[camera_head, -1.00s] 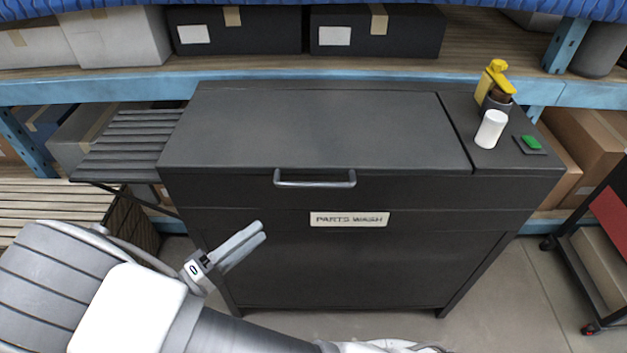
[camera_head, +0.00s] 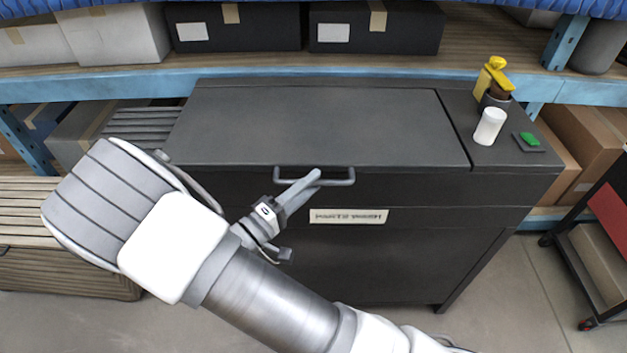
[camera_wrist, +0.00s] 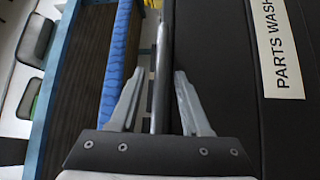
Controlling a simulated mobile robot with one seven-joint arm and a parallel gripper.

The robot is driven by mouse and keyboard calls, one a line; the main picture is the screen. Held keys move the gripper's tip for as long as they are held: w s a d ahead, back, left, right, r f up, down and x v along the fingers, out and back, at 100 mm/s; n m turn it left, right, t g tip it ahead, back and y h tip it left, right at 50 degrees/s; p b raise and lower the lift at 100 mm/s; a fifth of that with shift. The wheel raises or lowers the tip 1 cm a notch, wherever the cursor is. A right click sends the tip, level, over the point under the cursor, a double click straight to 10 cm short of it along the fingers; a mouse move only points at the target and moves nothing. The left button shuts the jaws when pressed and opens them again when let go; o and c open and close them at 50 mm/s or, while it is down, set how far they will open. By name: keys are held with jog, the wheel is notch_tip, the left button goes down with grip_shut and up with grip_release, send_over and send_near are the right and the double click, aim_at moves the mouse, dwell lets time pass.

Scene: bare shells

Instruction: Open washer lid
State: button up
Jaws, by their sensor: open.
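The washer is a dark grey cabinet labelled "PARTS WASH", with its flat lid (camera_head: 310,125) shut. A grey bar handle (camera_head: 338,182) sits on the front below the lid's edge. My gripper (camera_head: 306,183) is at the left half of this handle in the head view. In the wrist view, the handle bar (camera_wrist: 162,75) runs between the two open fingers of my gripper (camera_wrist: 160,95). I cannot tell whether either finger touches the bar. The label (camera_wrist: 277,45) shows at the upper right there.
A white cylinder (camera_head: 489,127), a yellow-topped bottle (camera_head: 497,80) and a green button (camera_head: 530,139) stand on the washer's fixed right part. A slatted side shelf (camera_head: 150,124) adjoins its left. Shelving with boxes (camera_head: 375,30) is behind, and a cart (camera_head: 590,262) is at right.

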jog(key=shift+w+d+r, duration=0.1)
jog(key=shift+w+d, duration=0.35)
jog(key=shift+d, duration=0.05)
grip_shut()
dwell(1.2)
